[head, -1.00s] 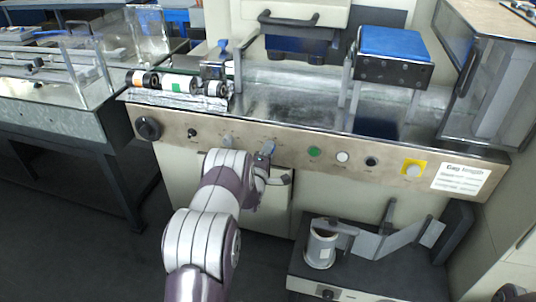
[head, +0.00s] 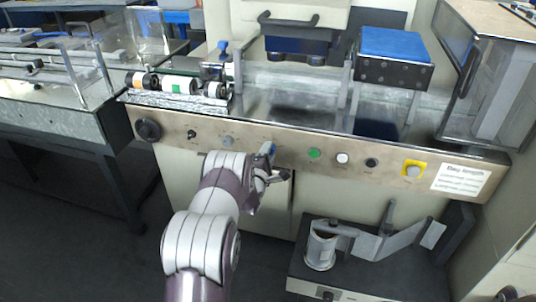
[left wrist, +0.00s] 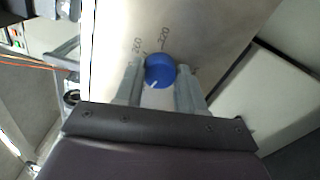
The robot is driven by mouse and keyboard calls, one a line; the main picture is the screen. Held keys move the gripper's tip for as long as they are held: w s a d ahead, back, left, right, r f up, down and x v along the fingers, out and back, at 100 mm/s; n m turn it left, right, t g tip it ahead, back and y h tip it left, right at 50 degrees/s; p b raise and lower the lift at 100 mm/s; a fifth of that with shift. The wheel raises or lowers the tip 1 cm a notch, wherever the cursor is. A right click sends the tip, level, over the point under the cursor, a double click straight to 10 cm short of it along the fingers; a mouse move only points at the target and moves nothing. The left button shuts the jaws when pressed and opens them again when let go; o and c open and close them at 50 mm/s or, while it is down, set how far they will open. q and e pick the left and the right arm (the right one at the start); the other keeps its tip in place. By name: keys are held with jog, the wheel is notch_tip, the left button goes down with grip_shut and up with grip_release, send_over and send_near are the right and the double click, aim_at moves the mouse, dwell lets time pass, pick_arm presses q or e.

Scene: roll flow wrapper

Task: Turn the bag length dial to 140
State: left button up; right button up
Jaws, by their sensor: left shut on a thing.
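The bag length dial is a round blue knob (left wrist: 160,68) on the steel panel, seen in the left wrist view. Its white pointer mark is on the side toward my gripper, at the lower left of the knob. My left gripper (left wrist: 159,76) is shut on the dial, one finger on each side. In the head view, my left gripper (head: 268,153) is at the panel front, left of the green button. My right gripper is not in view.
The control panel (head: 205,128) carries a black knob (head: 148,130) at left, a green button (head: 314,153), a white button (head: 342,158) and a yellow-backed button (head: 413,169). A labelled sheet (head: 461,180) is at right.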

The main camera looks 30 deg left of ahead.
pick_arm(q)
jog(key=o, duration=1)
jog(key=shift+o, duration=0.2)
jog(key=shift+s, duration=0.1)
jog(key=p+v, duration=0.2)
jog(key=v, duration=1)
jog(key=shift+s, duration=0.35)
jog(key=shift+f, duration=0.1)
